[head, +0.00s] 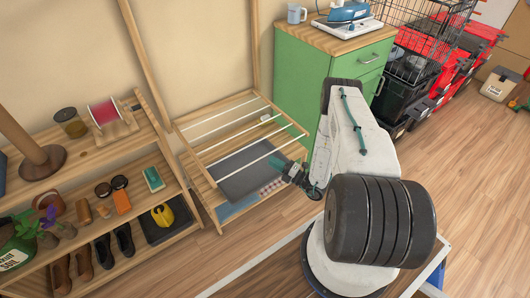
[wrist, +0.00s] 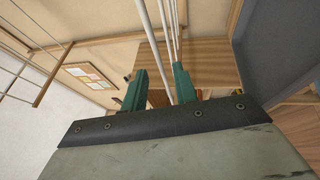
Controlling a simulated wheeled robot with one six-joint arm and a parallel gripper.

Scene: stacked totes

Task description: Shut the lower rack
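A wooden rack unit stands against the wall in the head view. Its upper rack (head: 222,122) is a wooden frame with white rods. Below it is the lower rack (head: 207,196), with a grey panel (head: 245,182) and folded cloths; I cannot tell exactly how far it is pulled out. My gripper (head: 277,162) is at the unit's front right side, close to the rods. In the wrist view my gripper (wrist: 158,85) has its two green fingers apart, with a white rod (wrist: 153,38) passing between them. I cannot tell whether the fingers touch it. The lower rack's far side is partly hidden.
A shelf with shoes, a yellow watering can (head: 163,215) and a red spool (head: 103,112) stands left. A green cabinet (head: 303,85) stands behind right, with black and red crates (head: 412,68) beyond. Wooden floor is open at right.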

